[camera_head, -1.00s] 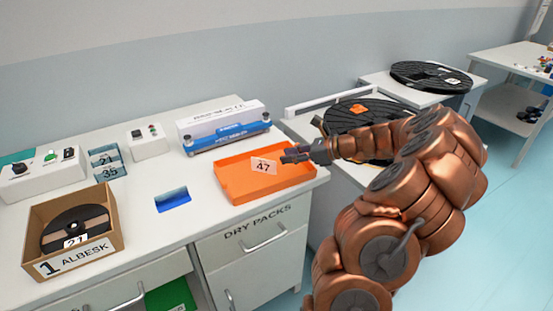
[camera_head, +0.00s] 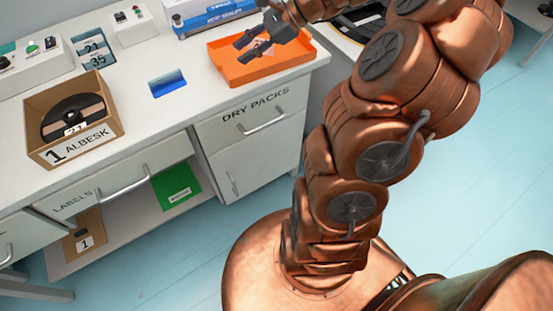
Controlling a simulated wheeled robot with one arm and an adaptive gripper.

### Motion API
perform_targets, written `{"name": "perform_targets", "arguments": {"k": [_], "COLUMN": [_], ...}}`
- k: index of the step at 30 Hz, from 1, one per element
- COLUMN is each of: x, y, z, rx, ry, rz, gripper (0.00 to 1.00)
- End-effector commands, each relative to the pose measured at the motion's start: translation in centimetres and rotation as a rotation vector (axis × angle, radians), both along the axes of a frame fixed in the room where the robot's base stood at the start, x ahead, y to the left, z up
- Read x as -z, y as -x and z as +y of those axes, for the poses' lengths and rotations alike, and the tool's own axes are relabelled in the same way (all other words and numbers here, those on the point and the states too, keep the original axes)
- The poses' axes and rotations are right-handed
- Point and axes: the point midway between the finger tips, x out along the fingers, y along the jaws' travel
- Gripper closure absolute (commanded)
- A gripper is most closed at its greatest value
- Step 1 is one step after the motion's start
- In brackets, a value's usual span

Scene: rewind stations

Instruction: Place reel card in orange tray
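The orange tray (camera_head: 296,59) sits at the right end of the white counter, near its front edge. My gripper (camera_head: 244,47) is over the tray, pointing left, with its two dark fingers apart. A small pale pink reel card (camera_head: 263,45) shows between and behind the fingers, against the tray floor. The fingers cover part of it, and its number cannot be read now. It looks to be lying in the tray, though the exact gap between card and fingers is hard to tell.
An open cardboard box (camera_head: 92,132) marked "1 ALBESK" holds a black reel at the left. A blue sealer (camera_head: 215,15) stands behind the tray. Drawers are below.

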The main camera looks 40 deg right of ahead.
Motion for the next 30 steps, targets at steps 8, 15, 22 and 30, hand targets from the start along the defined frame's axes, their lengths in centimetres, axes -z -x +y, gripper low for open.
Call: {"name": "perform_targets", "arguments": {"k": [8,15,22,30], "x": [0.3,1.7,3.2,4.2], "y": [7.3,15.2,22.6,27.9], "z": [11.8,16.0,16.0,13.6], "rx": [-0.525,-0.944,-1.32,-1.606], "ry": [0.306,0.542,0.735,0.867], "rz": [-0.097,-0.173,-0.229,-0.255], "gripper": [0.69,0.69,0.69,0.69]}}
